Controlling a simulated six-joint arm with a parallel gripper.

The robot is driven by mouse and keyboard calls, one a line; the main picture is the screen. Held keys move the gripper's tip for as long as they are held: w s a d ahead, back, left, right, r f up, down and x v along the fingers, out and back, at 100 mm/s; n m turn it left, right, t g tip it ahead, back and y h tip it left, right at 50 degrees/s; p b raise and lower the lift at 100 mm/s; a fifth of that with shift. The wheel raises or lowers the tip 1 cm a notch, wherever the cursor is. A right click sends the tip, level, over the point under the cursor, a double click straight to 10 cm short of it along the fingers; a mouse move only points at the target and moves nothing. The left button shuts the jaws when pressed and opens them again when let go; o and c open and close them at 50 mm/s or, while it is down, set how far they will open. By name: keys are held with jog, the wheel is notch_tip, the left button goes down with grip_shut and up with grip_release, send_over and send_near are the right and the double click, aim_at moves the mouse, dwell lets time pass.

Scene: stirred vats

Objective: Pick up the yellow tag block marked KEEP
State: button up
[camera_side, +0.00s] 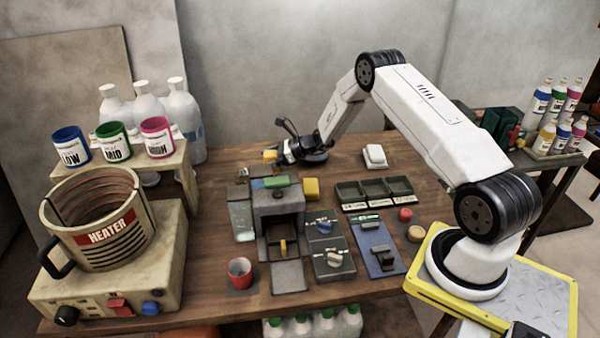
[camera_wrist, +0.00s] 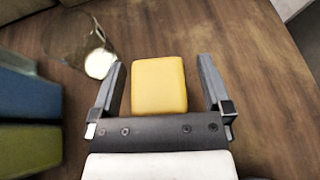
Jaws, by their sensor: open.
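A yellow block (camera_wrist: 158,85) lies between the two fingers of my gripper (camera_wrist: 160,64) in the wrist view, with a narrow gap on each side. The fingers are open, and no KEEP marking can be read on the face I see. In the side view a small yellow block (camera_side: 270,155) shows at the tip of my gripper (camera_side: 279,154), at the back of the table. Another yellow block (camera_side: 311,188) sits nearer, beside the grey machine; I cannot read any mark on it.
A clear glass (camera_wrist: 82,45) stands close by at upper left in the wrist view, with blue (camera_wrist: 28,95) and green (camera_wrist: 30,147) pieces at left. In the side view, the grey machine (camera_side: 279,203) and dark bins (camera_side: 374,190) stand nearer. A white block (camera_side: 375,156) lies right.

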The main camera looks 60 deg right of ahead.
grip_shut()
jog(key=shift+r, duration=0.1)
jog(key=shift+r, duration=4.95)
